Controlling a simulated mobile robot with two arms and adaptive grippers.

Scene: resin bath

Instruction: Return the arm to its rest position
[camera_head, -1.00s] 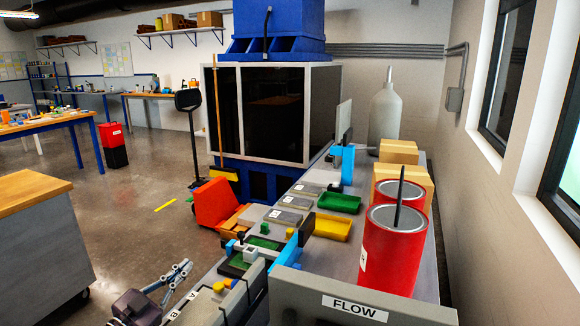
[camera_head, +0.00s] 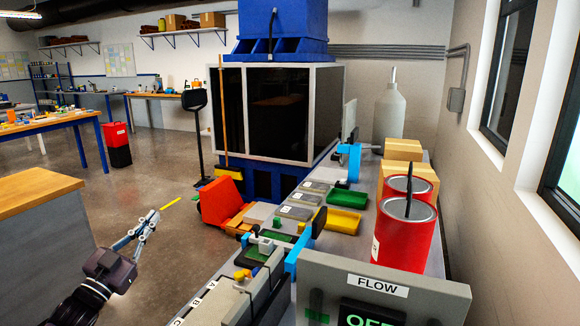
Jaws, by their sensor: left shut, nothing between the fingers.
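My left gripper (camera_head: 149,217) is at the lower left, at the end of my dark left arm (camera_head: 100,280). Its fingers are shut and hold nothing. It is over the open floor, between the wooden-topped cabinet and the long bench, and touches neither. My right gripper is not in the head view.
A wooden-topped cabinet (camera_head: 42,245) stands left of my arm. The grey bench on the right carries a FLOW panel (camera_head: 385,285), red cans (camera_head: 403,235), a yellow tray (camera_head: 338,220) and a green tray (camera_head: 347,199). An orange pallet jack (camera_head: 222,203) stands ahead on the floor.

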